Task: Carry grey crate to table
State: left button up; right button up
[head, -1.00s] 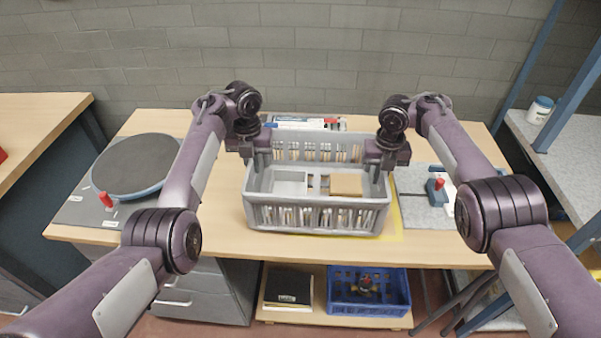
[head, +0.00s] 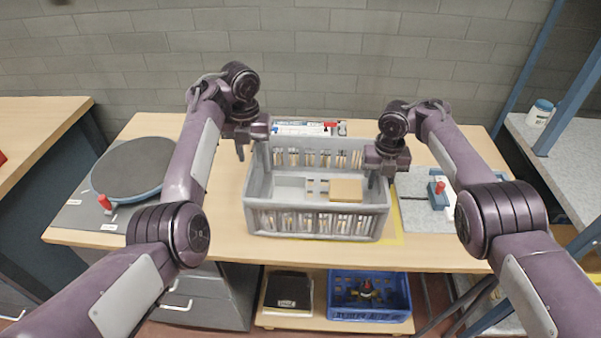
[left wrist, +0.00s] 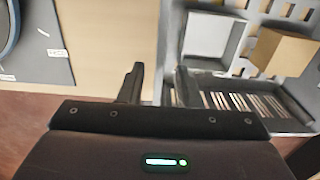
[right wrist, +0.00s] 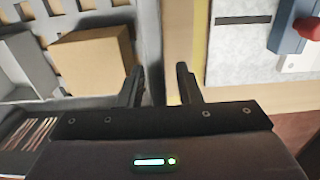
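The grey crate (head: 315,222) stands level on the wooden table (head: 230,225), over a yellow-edged area. It holds a tan box (head: 346,190), a light grey box (head: 290,187) and other items. My right gripper (head: 380,178) is low at the crate's right wall. Its fingers (right wrist: 160,75) are parted, one on the inner side and one on the outer side; contact with the wall cannot be told.
A round dark turntable (head: 135,168) is at the table's left. A grey mat (head: 425,215) with a blue-and-red device (head: 438,194) is at the right. A panel with a red part (head: 305,128) lies behind the crate. A blue crate (head: 368,312) sits on the lower shelf.

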pick_arm(q)
jog(key=shift+r, duration=0.95)
pick_arm(e)
jog(key=shift+r, duration=0.4)
notch_tip(320, 180, up, 11)
jog(key=shift+r, duration=0.1)
